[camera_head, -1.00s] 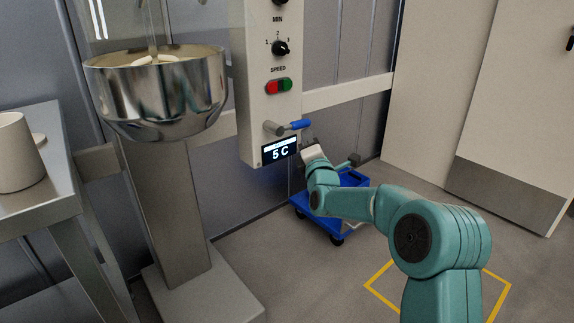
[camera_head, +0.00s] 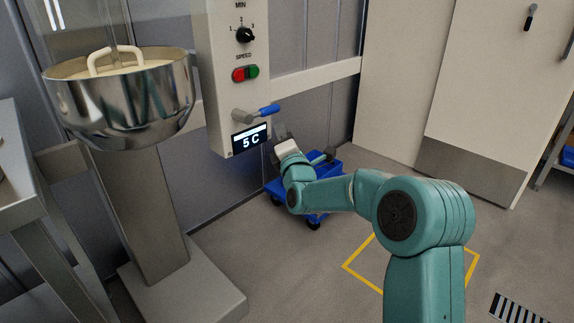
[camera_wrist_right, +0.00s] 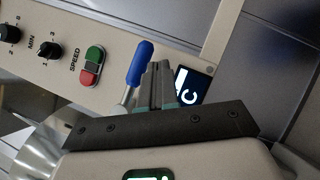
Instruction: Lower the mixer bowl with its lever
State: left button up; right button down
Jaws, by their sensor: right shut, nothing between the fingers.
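The mixer bowl (camera_head: 125,105) is a shiny steel bowl at the upper left of the head view, beside the mixer's column. Pale dough and a cream mixing hook (camera_head: 115,58) show in it. The lever is a grey stub with a blue handle (camera_head: 268,109), on the control panel above the "5 C" display. It also shows in the right wrist view as a blue grip (camera_wrist_right: 140,62). My right gripper (camera_wrist_right: 157,72) is shut and empty, with its fingertips close beside the blue handle; whether they touch is unclear. In the head view it (camera_head: 279,134) sits just below the handle. My left gripper is not in view.
The control panel (camera_head: 222,85) carries knobs and red and green buttons (camera_head: 245,73). A blue cart (camera_head: 325,165) stands on the floor behind my right forearm. A steel table (camera_head: 14,165) is at the left. Floor marked with yellow tape (camera_head: 361,254) lies open at the right.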

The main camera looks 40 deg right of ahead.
jog(key=v, duration=1.2)
jog(key=shift+s+a+p, duration=0.2)
jog(key=shift+s+p, duration=0.15)
jog(key=shift+f, duration=0.2)
jog(key=a+f+m+g+y, duration=0.1)
jog(key=a+f+g+y, duration=0.15)
jog(key=a+f, duration=0.55)
jog(key=a+f+g+y, duration=0.2)
jog(key=a+f+y, duration=0.25)
jog(key=f, duration=0.75)
jog(key=a+f+m+g+y, duration=0.1)
jog(key=a+f+g+y, duration=0.15)
jog(key=a+f, duration=0.55)
jog(key=s+a+f+m+g+y, duration=0.1)
jog(key=s+a+f+m+g, duration=0.35)
jog(key=s+f, duration=0.3)
jog(key=s+a+f+m+g+y, duration=0.2)
jog(key=s+a+f+m+g, duration=0.15)
jog(key=s+f+m, duration=0.35)
jog(key=s+m+g, duration=0.3)
jog(key=s+m, duration=0.4)
notch_tip(320, 180, up, 31)
jog(key=a+p, duration=0.1)
jog(key=p, duration=3)
jog(key=shift+s+a+g+y+p, duration=0.25)
jog(key=shift+s+g+y+p, duration=0.05)
jog(key=shift+y, duration=0.05)
